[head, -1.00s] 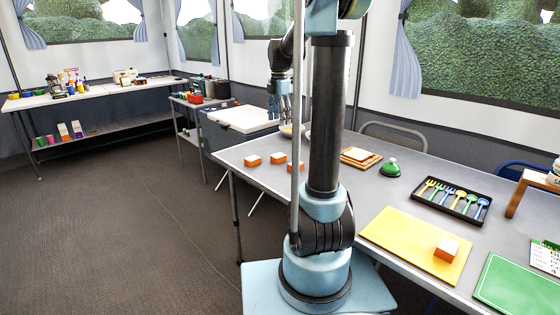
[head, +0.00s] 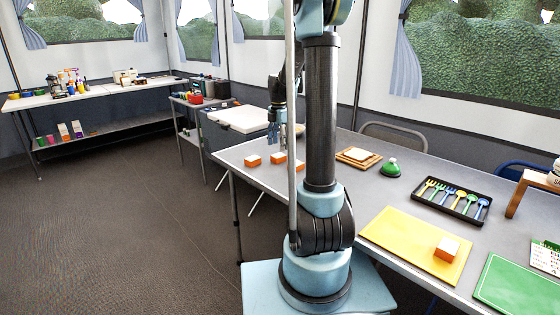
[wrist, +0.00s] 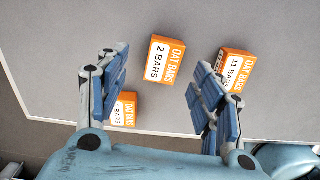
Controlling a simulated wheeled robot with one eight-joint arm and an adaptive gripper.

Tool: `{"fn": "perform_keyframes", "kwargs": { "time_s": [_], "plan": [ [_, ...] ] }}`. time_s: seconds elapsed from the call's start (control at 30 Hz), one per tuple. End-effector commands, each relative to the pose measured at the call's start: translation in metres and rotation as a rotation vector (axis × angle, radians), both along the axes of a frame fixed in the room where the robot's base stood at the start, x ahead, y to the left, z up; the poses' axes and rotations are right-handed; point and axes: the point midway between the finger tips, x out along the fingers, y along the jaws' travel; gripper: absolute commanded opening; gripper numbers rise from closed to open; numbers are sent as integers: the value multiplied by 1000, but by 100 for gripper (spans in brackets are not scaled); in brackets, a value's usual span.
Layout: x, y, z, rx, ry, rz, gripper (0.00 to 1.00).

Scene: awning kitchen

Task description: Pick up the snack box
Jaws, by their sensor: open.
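Several orange-and-white snack boxes are in view. Three stand near the grey table's left end: a left one (head: 253,160), a middle one (head: 279,157) and a right one (head: 298,166), partly behind my arm. Another snack box (head: 447,249) sits on the yellow board. The wrist view shows three boxes labelled Oat Bars: "2 BARS" (wrist: 165,60), "11 BARS" (wrist: 236,70) and one partly hidden by my left finger (wrist: 123,112). My gripper (head: 278,134) is open and empty above the boxes. In the wrist view "2 BARS" appears between its fingers (wrist: 162,62).
The grey table (head: 345,204) also holds a wooden board (head: 359,157), a green-domed item (head: 390,168), a black utensil tray (head: 453,199), the yellow board (head: 405,240) and a green board (head: 520,285). A white-topped table (head: 240,118) stands behind its left end. Chairs stand behind.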

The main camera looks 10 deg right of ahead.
Motion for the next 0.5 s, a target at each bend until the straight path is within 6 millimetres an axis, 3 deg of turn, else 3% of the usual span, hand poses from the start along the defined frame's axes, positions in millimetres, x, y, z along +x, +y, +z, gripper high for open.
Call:
{"fn": "perform_keyframes", "kwargs": {
  "time_s": [0.23,0.5],
  "plan": [
    [0,-1,-14,0,0,-1,61],
    [-1,-5,-49,0,0,-1,61]
  ]
}}
